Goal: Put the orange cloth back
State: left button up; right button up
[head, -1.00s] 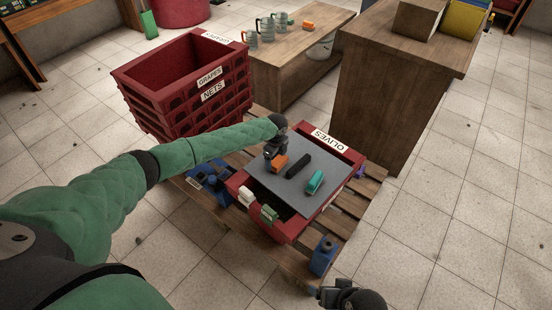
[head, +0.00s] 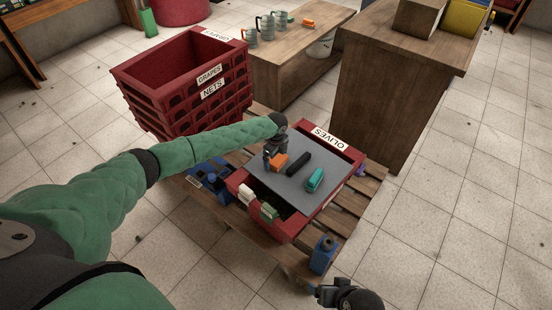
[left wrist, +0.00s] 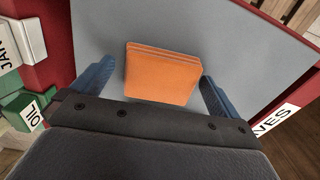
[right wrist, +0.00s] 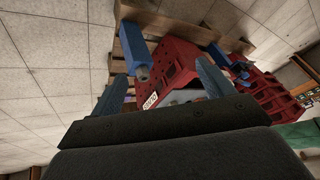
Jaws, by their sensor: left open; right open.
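The orange cloth (head: 279,163) is a small folded block lying on a grey board (head: 270,182) on top of the red olives crate (head: 350,154). My left gripper (head: 268,161) is open and low over the cloth. In the left wrist view the cloth (left wrist: 161,74) lies between the two spread fingers of the left gripper (left wrist: 157,70), with a gap on each side. My right gripper (head: 320,294) is open and empty, out in front of the pallet; its spread fingers show in the right wrist view (right wrist: 162,74).
A black item (head: 298,162) and a teal item (head: 314,180) lie beside the cloth. Stacked red crates (head: 180,75) stand behind left. A wooden bench (head: 285,70) with mugs and another orange item (head: 308,22) is further back. A blue bottle (head: 322,254) stands at the pallet's front corner.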

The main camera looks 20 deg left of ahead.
aim_at(277, 158)
pick_arm(q)
jog(key=r, duration=0.4)
jog(key=r+b, duration=0.1)
jog(key=r, duration=0.2)
jog(key=shift+w+d+r, duration=0.1)
jog(key=shift+w+d, duration=0.1)
jog(key=shift+w, duration=0.05)
jog(key=shift+r, duration=0.45)
pick_arm(e)
jog(key=f, duration=0.5)
jog(key=shift+w+a+f, duration=0.25)
jog(key=shift+w, duration=0.1)
